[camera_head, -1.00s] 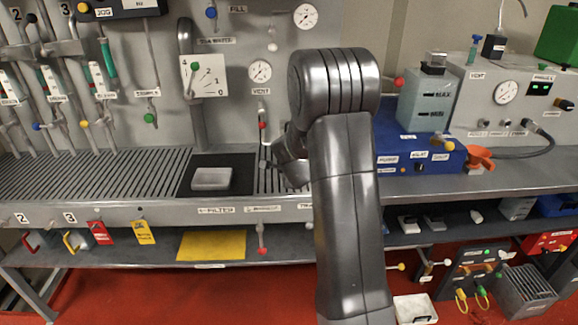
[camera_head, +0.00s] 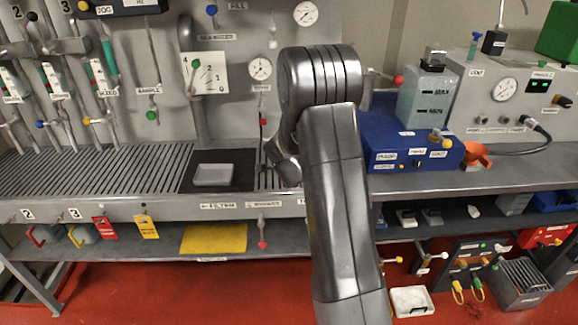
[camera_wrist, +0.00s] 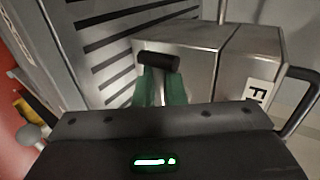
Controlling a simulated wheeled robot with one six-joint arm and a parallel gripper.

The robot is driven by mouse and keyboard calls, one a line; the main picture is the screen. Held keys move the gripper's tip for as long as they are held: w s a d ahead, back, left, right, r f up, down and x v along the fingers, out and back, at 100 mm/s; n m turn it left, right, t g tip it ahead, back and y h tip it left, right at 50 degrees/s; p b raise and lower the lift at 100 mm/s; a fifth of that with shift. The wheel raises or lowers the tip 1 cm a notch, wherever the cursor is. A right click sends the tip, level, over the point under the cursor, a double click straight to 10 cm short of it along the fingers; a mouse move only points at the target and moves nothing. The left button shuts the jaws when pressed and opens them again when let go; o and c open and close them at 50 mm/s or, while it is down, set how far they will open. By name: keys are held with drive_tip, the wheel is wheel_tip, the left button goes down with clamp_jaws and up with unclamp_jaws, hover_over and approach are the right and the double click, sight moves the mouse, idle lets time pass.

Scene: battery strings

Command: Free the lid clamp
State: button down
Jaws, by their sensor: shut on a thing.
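In the wrist view, my gripper (camera_wrist: 161,88) has green-padded fingers around or against a short dark cylindrical handle (camera_wrist: 159,62), which appears to be the lid clamp's grip. The fingers are shut on it. The handle lies against a grey metal box (camera_wrist: 240,58) with a lid seam and a partly cut-off label starting with "F". How the clamp is latched cannot be seen, since my gripper body covers the lower part. In the head view my forearm hides the gripper and the box.
A slotted bench (camera_head: 100,170) runs left of my arm, with a pale block (camera_head: 213,174) on a dark pad. Pipes and gauges line the back wall. Red floor (camera_head: 180,290) is clear in front.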

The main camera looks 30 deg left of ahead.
drive_tip(key=shift+f, duration=0.1)
idle(0.4)
drive_tip(key=c, duration=1.6)
unclamp_jaws()
drive_tip(key=shift+c, duration=0.2)
drive_tip(key=shift+s+d+r, duration=0.25)
drive_tip(key=shift+s+r, duration=0.15)
drive_tip(key=shift+r, duration=0.05)
drive_tip(key=p+v, duration=0.1)
drive_tip(key=v, duration=1.1)
drive_tip(key=shift+s, duration=0.3)
drive_tip(key=shift+w+d, duration=0.1)
